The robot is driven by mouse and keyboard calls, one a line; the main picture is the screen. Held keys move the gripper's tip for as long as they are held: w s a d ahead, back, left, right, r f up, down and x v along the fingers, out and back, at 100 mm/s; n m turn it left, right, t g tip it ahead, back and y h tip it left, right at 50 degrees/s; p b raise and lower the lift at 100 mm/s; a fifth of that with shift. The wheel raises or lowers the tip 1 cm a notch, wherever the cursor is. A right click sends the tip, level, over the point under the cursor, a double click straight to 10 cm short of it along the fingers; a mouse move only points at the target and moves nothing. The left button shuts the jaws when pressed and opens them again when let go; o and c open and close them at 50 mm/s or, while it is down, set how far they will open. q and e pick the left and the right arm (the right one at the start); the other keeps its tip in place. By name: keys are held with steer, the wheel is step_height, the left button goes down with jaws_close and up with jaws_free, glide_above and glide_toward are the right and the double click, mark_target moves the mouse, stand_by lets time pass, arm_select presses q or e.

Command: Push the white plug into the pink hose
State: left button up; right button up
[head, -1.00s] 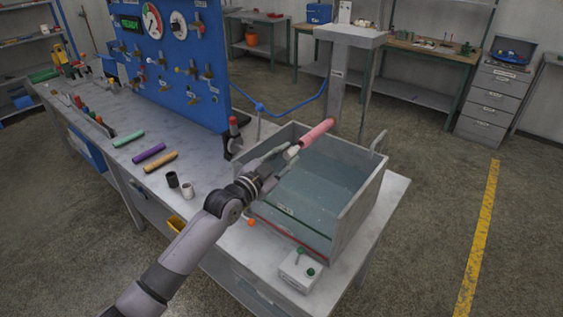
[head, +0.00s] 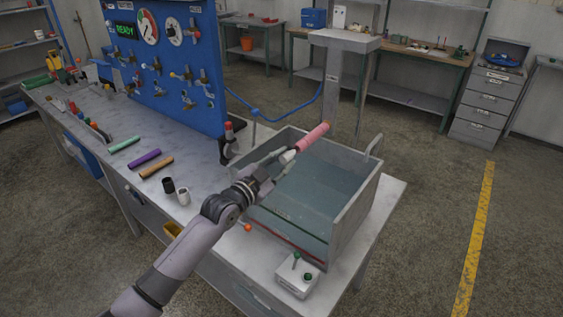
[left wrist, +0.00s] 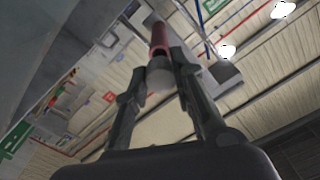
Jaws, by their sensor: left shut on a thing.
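The pink hose (head: 312,137) slants up to the right above the water tank, its lower end toward my left gripper. The white plug (head: 288,156) is at that end, in line with the hose. My left gripper (head: 281,159) is shut on the plug. The left wrist view shows the plug (left wrist: 160,77) between the fingers (left wrist: 160,70), with the pink hose (left wrist: 158,40) right beyond it. Plug and hose look to be touching; how deep the plug sits I cannot tell. My right gripper is not in view.
A grey-walled water tank (head: 352,205) stands on the bench under the hose. A blue panel (head: 178,75) with valves stands behind to the left. A grey post (head: 333,90) stands beyond the tank.

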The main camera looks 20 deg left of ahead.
mark_target(290, 152)
arm_select(q)
steer(key=shift+w+d, duration=0.1)
steer(key=shift+w, duration=0.3)
stand_by(1.1)
steer(key=shift+w+d, duration=0.15)
steer(key=shift+w, duration=0.25)
stand_by(0.7)
stand_by(0.4)
steer(key=shift+b+x, duration=0.55)
steer(key=shift+x, duration=0.3)
stand_by(0.4)
steer(key=shift+r, duration=0.1)
steer(key=o, duration=0.6)
steer(key=shift+c, duration=0.2)
steer(key=o, duration=0.5)
steer(key=shift+w+d, duration=0.1)
